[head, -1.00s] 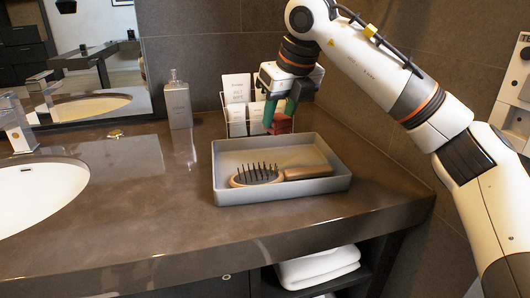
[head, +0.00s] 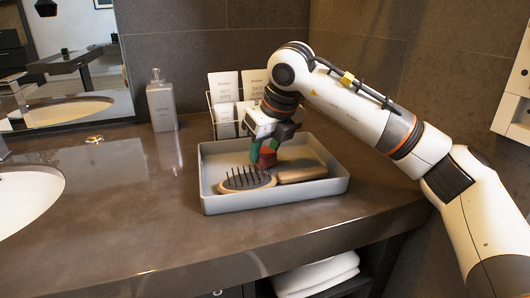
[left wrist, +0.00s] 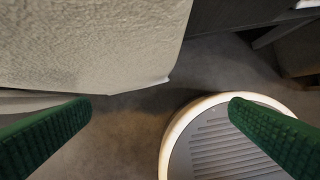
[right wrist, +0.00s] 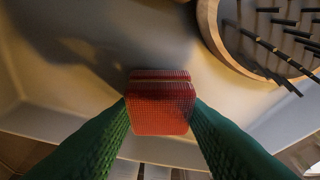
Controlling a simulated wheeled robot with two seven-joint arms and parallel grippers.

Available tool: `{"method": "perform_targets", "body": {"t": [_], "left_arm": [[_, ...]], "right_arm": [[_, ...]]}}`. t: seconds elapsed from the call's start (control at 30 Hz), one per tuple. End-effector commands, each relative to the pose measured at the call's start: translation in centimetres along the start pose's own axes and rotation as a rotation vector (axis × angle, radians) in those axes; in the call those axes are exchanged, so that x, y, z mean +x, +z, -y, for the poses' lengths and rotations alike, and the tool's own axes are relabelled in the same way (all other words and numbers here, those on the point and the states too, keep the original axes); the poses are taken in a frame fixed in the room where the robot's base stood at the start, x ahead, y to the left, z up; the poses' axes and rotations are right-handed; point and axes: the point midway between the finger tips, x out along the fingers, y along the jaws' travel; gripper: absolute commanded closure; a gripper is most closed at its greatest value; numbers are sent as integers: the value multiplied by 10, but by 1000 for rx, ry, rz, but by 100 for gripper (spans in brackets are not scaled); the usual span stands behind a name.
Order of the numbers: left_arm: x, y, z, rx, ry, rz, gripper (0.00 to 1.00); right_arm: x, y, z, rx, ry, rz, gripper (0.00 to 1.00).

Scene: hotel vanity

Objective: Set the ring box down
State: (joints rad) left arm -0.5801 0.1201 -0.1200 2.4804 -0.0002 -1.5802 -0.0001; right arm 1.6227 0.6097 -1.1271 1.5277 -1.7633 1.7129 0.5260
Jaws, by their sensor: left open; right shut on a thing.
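The ring box (head: 267,158) is a small red box with a seam around it. My right gripper (head: 262,150) is shut on it, inside the grey tray (head: 275,200) behind the hairbrush. In the right wrist view the red ring box (right wrist: 161,108) sits between the green fingers (right wrist: 160,120), over the tray floor. I cannot tell whether the box touches the floor. My left gripper is out of the head view. In the left wrist view its green fingers (left wrist: 160,115) are apart with nothing between them.
A wooden hairbrush (head: 245,180) with dark bristles lies in the front of the tray, close to the ring box. Behind the tray stand a wire rack of packets (head: 222,88) and a grey bottle (head: 162,104). The counter left of the tray is clear.

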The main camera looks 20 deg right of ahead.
Motion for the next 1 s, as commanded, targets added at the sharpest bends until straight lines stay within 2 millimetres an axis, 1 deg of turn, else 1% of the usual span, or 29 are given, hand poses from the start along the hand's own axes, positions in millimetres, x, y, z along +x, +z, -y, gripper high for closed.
{"method": "perform_targets", "body": {"t": [0.03, 0.3, 0.47, 0.5, 0.6, 0.93, 1.0], "left_arm": [[2, 0, 0, 0, 0, 0, 0], [2, 0, 0, 0, 0, 2, 0], [3, 4, 0, 0, 0, 27, 0], [2, 6, 0, 0, -1, 33, 0], [2, 6, 0, 1, -1, 33, 0], [1, 5, 1, 1, -1, 28, 0], [0, 2, 0, 1, -1, 6, 0]], "right_arm": [[4, 2, 0, 0, 0, 0, 83], [4, 2, 0, 1, 0, -1, 83], [6, 3, 0, 1, 0, -1, 83], [6, 2, 0, 1, 0, -1, 54], [6, 2, 0, 1, 0, -1, 39], [4, 2, 0, 1, 0, -1, 39], [2, 1, 0, 1, 0, -1, 39]]}}
